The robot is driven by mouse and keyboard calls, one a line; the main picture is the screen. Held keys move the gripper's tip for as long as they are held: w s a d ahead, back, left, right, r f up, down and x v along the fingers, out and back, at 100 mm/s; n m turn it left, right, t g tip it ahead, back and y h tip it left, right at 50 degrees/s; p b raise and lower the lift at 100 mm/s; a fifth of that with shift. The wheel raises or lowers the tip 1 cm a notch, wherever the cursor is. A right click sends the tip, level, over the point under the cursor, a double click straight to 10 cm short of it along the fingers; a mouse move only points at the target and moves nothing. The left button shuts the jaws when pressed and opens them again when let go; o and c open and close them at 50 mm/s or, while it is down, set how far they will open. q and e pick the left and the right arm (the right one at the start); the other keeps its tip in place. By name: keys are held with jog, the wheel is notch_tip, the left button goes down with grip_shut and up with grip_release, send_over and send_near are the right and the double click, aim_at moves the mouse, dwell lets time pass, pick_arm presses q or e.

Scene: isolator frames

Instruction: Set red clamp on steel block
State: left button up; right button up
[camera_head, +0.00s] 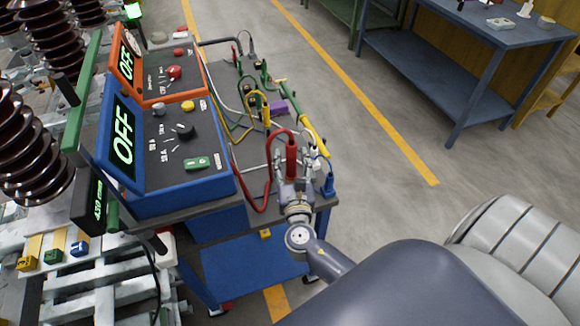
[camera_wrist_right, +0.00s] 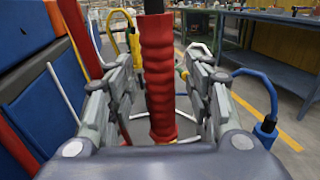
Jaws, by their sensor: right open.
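The red clamp (camera_head: 291,160) stands upright at the front right end of the cart top, with a red cable running from it. In the right wrist view its ribbed red handle (camera_wrist_right: 158,75) stands between the two fingers of my right gripper (camera_head: 293,182). The fingers are open on both sides of the handle, with a visible gap in the right wrist view (camera_wrist_right: 160,95). The clamp's lower end is hidden by the gripper. I cannot clearly make out which thing is the steel block. My left gripper is not in view.
Blue (camera_head: 330,183) and yellow (camera_head: 266,115) clamps with loose cables stand close by on the cart. A blue control box (camera_head: 180,185) and an orange one (camera_head: 155,97) read OFF. Tall brown ribbed insulators (camera_head: 25,150) stand left. A blue workbench (camera_head: 490,30) stands back right.

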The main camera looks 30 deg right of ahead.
jog(key=shift+w+d, duration=0.2)
jog(key=shift+w, duration=0.1)
jog(key=shift+c, duration=0.9)
grip_shut()
jog(key=shift+r, duration=0.1)
